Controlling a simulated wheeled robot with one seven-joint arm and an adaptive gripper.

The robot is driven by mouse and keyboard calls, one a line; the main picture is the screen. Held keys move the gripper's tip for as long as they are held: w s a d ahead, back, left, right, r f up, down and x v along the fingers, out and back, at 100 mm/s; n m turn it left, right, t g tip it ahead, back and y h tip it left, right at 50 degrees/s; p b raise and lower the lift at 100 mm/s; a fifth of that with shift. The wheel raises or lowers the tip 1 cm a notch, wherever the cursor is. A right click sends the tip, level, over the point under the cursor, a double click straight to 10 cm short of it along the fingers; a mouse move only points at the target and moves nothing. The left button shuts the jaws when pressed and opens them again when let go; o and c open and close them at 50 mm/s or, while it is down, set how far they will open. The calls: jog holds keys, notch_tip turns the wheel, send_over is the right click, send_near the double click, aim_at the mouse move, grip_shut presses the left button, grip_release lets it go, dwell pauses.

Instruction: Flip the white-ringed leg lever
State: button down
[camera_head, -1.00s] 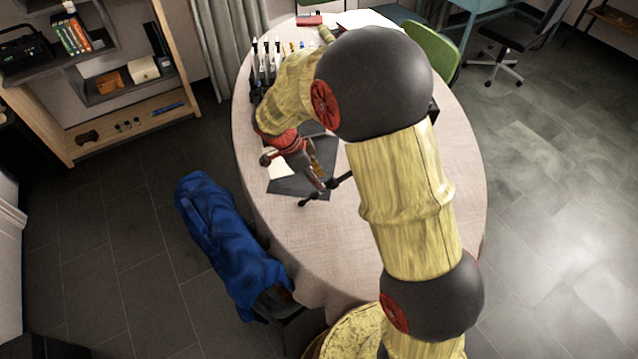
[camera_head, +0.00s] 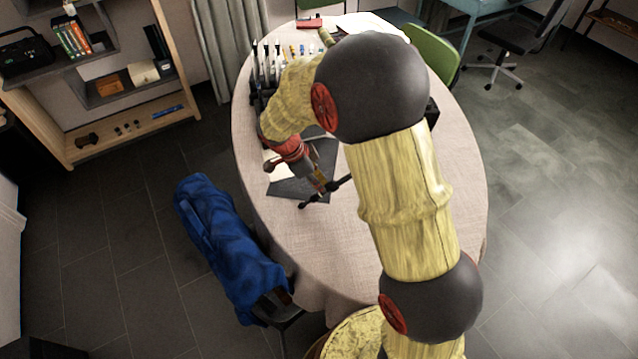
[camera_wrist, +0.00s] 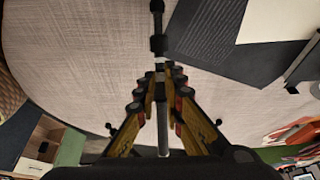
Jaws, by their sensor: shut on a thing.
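The black tripod leg (camera_wrist: 157,20) runs down from the top of the wrist view to between my fingers, with a thick dark collar on it. A pale ring (camera_wrist: 160,66) shows on it just ahead of the fingertips. My gripper (camera_wrist: 159,85) is shut on this white-ringed leg, one yellow-and-black finger on each side. The lever itself cannot be told apart between the fingers. In the head view my gripper (camera_head: 325,186) is low over the table beside the dark leg (camera_head: 340,182). My arm hides much of the tripod there.
The oval cloth-covered table (camera_head: 290,245) has a dark mat (camera_head: 290,188) under the gripper and several upright items (camera_head: 268,60) at the back left. A chair with a blue cover (camera_head: 225,245) stands at the left. The front of the tabletop is clear.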

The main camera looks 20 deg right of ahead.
aim_at(325, 186)
jog(key=shift+r, duration=0.1)
dwell(0.4)
jog(key=r+y+p, duration=0.1)
jog(key=y+p, duration=0.3)
jog(key=p, duration=0.1)
jog(key=shift+d+r, duration=0.4)
jog(key=shift+d+r+t+y+p, duration=0.1)
jog(key=shift+d+t+y+p, duration=0.05)
jog(key=shift+y+p, duration=0.45)
jog(key=shift+d+r+t+y+p, duration=0.1)
jog(key=shift+t+y+p, duration=0.05)
jog(key=shift+y+p, duration=0.4)
jog(key=shift+d+r+y, duration=0.1)
jog(key=shift+d+y, duration=0.05)
jog(key=shift+y, duration=0.6)
jog(key=shift+d+r+y, duration=0.1)
jog(key=shift+y, duration=0.6)
jog(key=c, duration=1.9)
grip_release()
